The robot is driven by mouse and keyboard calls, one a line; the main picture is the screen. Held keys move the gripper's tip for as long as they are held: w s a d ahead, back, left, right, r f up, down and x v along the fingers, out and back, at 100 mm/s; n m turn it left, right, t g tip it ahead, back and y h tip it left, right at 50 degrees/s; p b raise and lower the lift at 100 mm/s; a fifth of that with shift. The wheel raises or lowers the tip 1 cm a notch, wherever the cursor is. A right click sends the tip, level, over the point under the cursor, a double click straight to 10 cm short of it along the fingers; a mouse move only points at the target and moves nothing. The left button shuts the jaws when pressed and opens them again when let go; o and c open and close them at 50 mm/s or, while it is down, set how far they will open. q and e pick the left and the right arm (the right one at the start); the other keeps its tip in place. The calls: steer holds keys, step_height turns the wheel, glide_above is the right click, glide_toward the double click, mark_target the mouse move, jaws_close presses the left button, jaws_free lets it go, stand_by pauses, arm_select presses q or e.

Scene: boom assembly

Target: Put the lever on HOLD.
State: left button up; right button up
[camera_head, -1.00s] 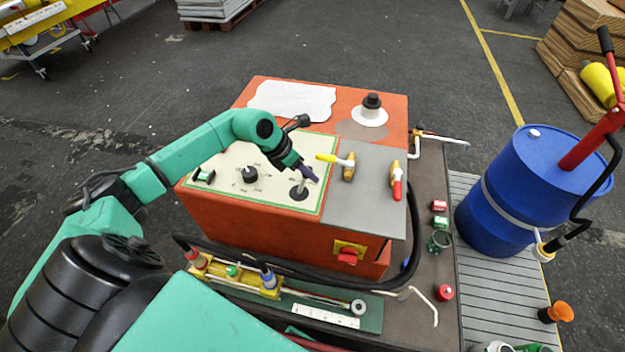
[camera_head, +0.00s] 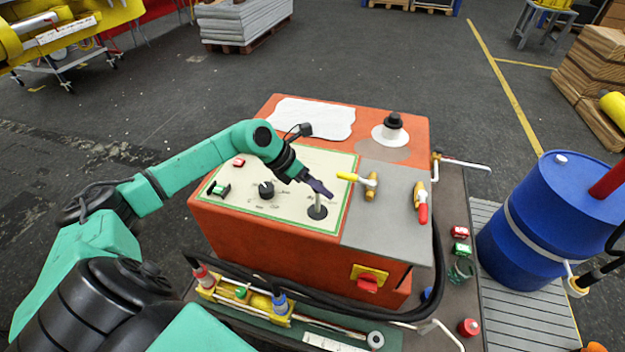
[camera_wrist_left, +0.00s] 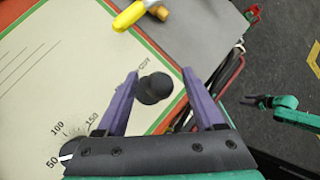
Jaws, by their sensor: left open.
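The lever (camera_head: 317,208) stands on the cream panel (camera_head: 240,205) of the orange machine, on a round dark base near the panel's front right corner. My left gripper (camera_head: 322,190) is at the lever's top. In the left wrist view, the lever's black knob (camera_wrist_left: 155,88) shows between the two open purple fingers of my left gripper (camera_wrist_left: 160,75), with visible gaps on both sides. Small lettering beside the knob is partly hidden and I cannot read it surely. My right gripper (camera_wrist_left: 258,101) appears small at the right of the wrist view; its jaws are unclear.
A yellow-handled valve (camera_head: 370,185) and a red-handled valve (camera_head: 421,205) stand on the grey plate right of the lever. A black dial (camera_head: 266,190) is to its left. A red switch (camera_head: 368,283) sits on the front face. A blue drum (camera_head: 540,225) stands at right.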

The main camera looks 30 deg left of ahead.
arm_select(q)
steer(key=shift+s+a+r, duration=0.2)
steer(key=shift+a+r, duration=0.05)
steer(key=shift+a, duration=0.05)
steer(key=v, duration=1.3)
steer(key=shift+r, duration=0.35)
steer(key=shift+s+a, duration=0.1)
